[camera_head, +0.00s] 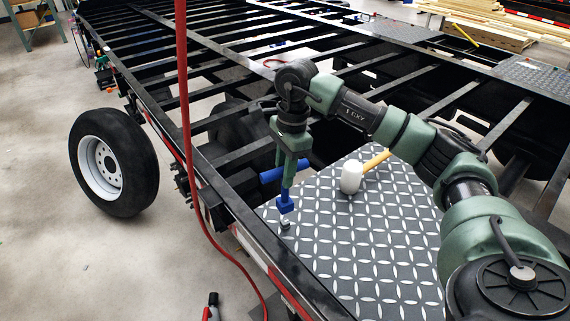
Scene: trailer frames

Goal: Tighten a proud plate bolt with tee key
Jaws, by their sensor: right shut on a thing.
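My right gripper (288,168) reaches in from the right and points down over the front left part of the tread plate (370,250). It is shut on the blue tee key (271,176), whose crossbar sticks out beside the fingers. The key stands roughly upright, its blue lower end just above or touching a small silver bolt (285,225) near the plate's left edge. I cannot tell whether the key is seated on the bolt. The fingers hide part of the key. My left gripper is out of view.
A white-headed mallet (351,177) with a yellow handle lies on the plate, right of the key. A red hose (196,200) hangs along the trailer's left side. A wheel (112,162) stands at left. Open black crossmembers (235,119) lie beyond the plate.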

